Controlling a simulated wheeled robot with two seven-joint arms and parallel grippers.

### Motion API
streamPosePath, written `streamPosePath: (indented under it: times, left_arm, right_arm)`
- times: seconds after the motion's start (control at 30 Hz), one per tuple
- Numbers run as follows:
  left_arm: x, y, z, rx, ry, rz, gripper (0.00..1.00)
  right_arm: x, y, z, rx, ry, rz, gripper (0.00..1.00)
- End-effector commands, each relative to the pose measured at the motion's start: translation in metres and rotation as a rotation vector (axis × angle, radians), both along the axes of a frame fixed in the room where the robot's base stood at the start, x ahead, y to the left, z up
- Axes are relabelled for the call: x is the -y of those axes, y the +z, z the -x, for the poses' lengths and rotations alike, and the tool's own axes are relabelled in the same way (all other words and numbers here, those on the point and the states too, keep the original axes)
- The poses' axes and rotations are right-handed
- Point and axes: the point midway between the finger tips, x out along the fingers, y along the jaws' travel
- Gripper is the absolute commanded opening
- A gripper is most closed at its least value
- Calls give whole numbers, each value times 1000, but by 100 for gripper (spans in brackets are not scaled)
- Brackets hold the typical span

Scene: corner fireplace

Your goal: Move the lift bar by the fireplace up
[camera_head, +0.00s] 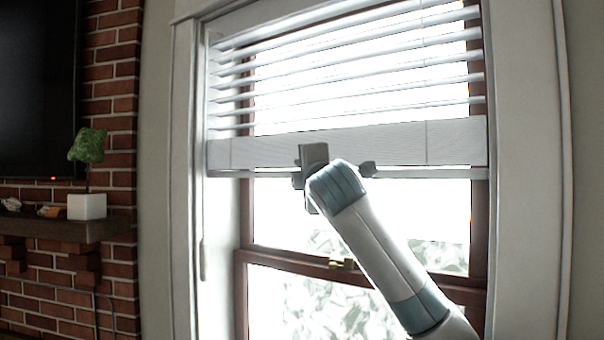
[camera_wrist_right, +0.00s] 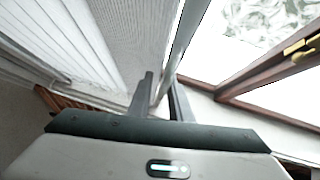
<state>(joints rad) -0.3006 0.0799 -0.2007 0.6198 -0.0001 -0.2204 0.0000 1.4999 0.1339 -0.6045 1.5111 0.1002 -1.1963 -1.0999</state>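The lift bar (camera_head: 265,150) is the wide white bottom rail of the blind, hanging level across the upper half of the window. My right gripper (camera_head: 312,172) is at the bar's lower edge, left of the middle of the window. In the right wrist view, the two dark fingers (camera_wrist_right: 161,100) are close together, with the pale lower strip of the bar (camera_wrist_right: 180,45) running between them. They look closed on it, though the contact is partly hidden. My left gripper is not in view.
Raised slats (camera_head: 340,70) stack above the bar. Below it is the window's brown sash (camera_head: 290,261) with a brass latch (camera_head: 342,264). At the left are a brick wall, a mantel shelf (camera_head: 60,229), a potted plant (camera_head: 87,206) and a dark screen (camera_head: 38,90).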

Motion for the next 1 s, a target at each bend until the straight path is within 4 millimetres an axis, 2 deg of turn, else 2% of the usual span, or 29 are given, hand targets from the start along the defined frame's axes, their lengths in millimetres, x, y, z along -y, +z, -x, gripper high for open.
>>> streamPosePath:
  times: [0.33,0.53,0.77,1.0]
  left_arm:
    - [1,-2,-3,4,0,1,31]
    - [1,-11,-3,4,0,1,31]
    - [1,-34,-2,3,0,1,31]
    - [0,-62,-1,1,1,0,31]
  right_arm:
    - [-1,-2,1,-1,2,-1,17]
    - [1,-5,13,0,2,-1,17]
    - [5,-12,46,2,2,0,17]
    - [11,-19,94,2,2,1,17]
